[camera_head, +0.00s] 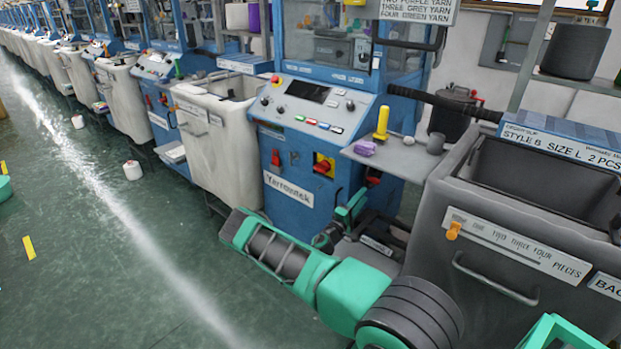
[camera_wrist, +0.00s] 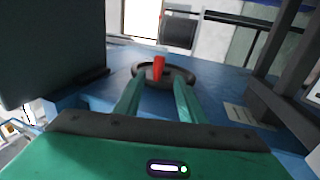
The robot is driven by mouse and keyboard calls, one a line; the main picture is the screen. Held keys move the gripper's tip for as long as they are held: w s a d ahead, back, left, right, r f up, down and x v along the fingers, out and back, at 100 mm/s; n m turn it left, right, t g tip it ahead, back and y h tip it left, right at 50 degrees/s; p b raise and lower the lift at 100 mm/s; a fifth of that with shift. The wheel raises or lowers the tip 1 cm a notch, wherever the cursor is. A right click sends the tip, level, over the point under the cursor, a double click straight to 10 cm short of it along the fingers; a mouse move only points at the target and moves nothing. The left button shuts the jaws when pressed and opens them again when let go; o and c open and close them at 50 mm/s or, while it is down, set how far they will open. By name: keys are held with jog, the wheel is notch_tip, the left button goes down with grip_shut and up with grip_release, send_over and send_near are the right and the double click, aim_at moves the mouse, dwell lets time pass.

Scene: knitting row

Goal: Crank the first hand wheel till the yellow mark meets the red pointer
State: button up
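A dark round hand wheel (camera_wrist: 182,76) with an upright red handle (camera_wrist: 158,68) is on the blue machine in the wrist view. My green gripper (camera_wrist: 157,84) is open, its two fingers apart. The red handle stands between the fingertips or just beyond them; I cannot tell whether they touch it. In the head view my gripper (camera_head: 352,203) reaches toward the blue machine's side, and the red handle (camera_head: 373,181) shows just above it. The rest of the wheel is mostly hidden there. I cannot make out a yellow mark or a red pointer at the wheel.
A side shelf (camera_head: 385,165) with a yellow-handled tool (camera_head: 381,124) and small items is above my gripper. A dark grey bin (camera_head: 480,215) stands right, a pale bin (camera_head: 215,140) left. A red-and-yellow switch (camera_head: 323,165) is on the machine front. The green floor (camera_head: 120,270) at left is mostly open.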

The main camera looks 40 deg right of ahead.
jog(key=shift+r, duration=0.1)
jog(key=s+a+r+m+g+y, duration=0.1)
jog(key=s+a+r+m+y, duration=0.15)
jog(key=a+r+y, duration=0.7)
jog(key=s+a+r+m+y, duration=0.15)
jog(key=s+a+r, duration=0.35)
jog(key=a, duration=0.9)
jog(key=s+a+r+m+g+y, duration=0.1)
jog(key=s+a+r+m+y, duration=0.1)
jog(key=a+r+y, duration=0.65)
jog(key=s+a+r+n+t, duration=0.1)
jog(key=s+a+r+n, duration=0.1)
jog(key=s+a+r, duration=0.3)
jog(key=s+a+r+n+t, duration=0.15)
jog(key=s+a, duration=0.25)
jog(key=a, duration=0.4)
jog(key=s+d+m+g, duration=0.2)
jog(key=s+d, duration=0.3)
jog(key=s, duration=0.3)
jog(key=s+d+f+m+g+y, duration=0.1)
jog(key=s+d+m+g, duration=0.2)
jog(key=s, duration=0.5)
jog(key=d+m, duration=0.1)
jog(key=d, duration=0.1)
jog(key=shift+d, duration=0.4)
